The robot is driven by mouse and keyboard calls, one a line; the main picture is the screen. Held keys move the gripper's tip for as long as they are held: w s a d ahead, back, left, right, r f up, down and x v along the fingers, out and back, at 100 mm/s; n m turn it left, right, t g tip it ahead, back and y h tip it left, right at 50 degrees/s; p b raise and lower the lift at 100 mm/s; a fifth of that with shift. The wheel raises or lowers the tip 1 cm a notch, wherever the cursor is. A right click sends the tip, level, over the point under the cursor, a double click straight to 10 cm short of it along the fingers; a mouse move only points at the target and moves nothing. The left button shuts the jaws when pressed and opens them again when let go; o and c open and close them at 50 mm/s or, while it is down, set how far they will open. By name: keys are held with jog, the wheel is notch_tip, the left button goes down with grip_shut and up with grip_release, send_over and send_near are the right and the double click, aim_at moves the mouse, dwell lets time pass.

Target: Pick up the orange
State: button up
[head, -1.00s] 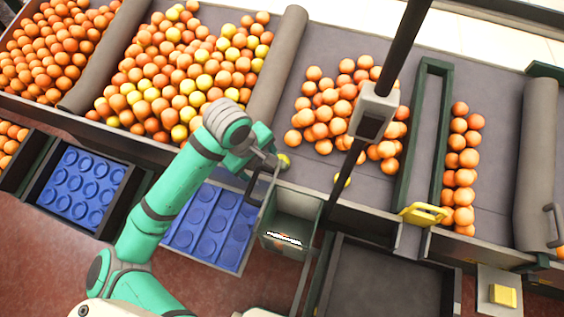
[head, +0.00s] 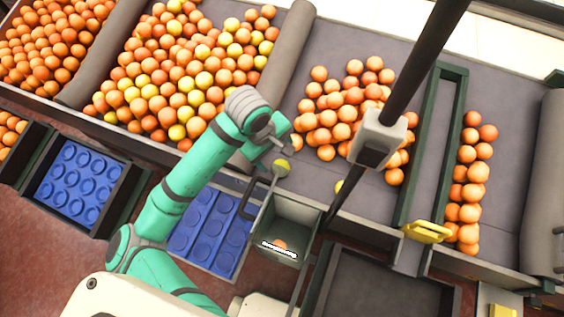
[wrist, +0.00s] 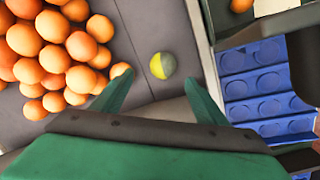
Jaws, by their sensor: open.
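Many oranges (head: 335,112) lie in a loose pile on the grey belt in the head view. They also fill the left side of the wrist view (wrist: 60,55). A lone half-yellow, half-greyish-green fruit (wrist: 162,65) lies on the belt, just beyond and between my fingertips in the wrist view. A yellow fruit (head: 281,168) also shows just below my gripper (head: 277,146) in the head view. My gripper (wrist: 155,82) is open and empty, its green fingers spread apart. The fingers are small and partly hidden in the head view.
A dark green box (head: 290,222) with an orange inside stands beside the belt. A blue dimpled tray (head: 210,232) lies left of it. A black pole (head: 415,75) crosses in front of the belt. A green divider (head: 437,140) separates a second column of oranges (head: 470,180).

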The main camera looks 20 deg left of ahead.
aim_at(279, 165)
notch_tip(279, 165, down, 2)
jog(key=shift+s+f, duration=0.15)
jog(key=shift+f, duration=0.05)
jog(key=shift+d+f, duration=0.4)
jog(key=shift+f, duration=0.25)
jog(key=shift+a+x, duration=0.15)
jog(key=shift+x, duration=1.05)
jog(key=shift+a+x, duration=0.15)
jog(key=shift+x, duration=1.05)
jog(key=shift+w, duration=0.35)
jog(key=c, duration=1.2)
jog(key=shift+s+a, duration=0.2)
jog(key=shift+a, duration=0.05)
jog(key=shift+d+r, duration=0.15)
jog(key=shift+r, duration=0.1)
jog(key=v, duration=0.3)
jog(key=w+v, duration=0.1)
jog(key=v, duration=0.2)
jog(key=d+v, duration=0.1)
jog(key=v, duration=0.2)
jog(key=shift+w+r, duration=0.4)
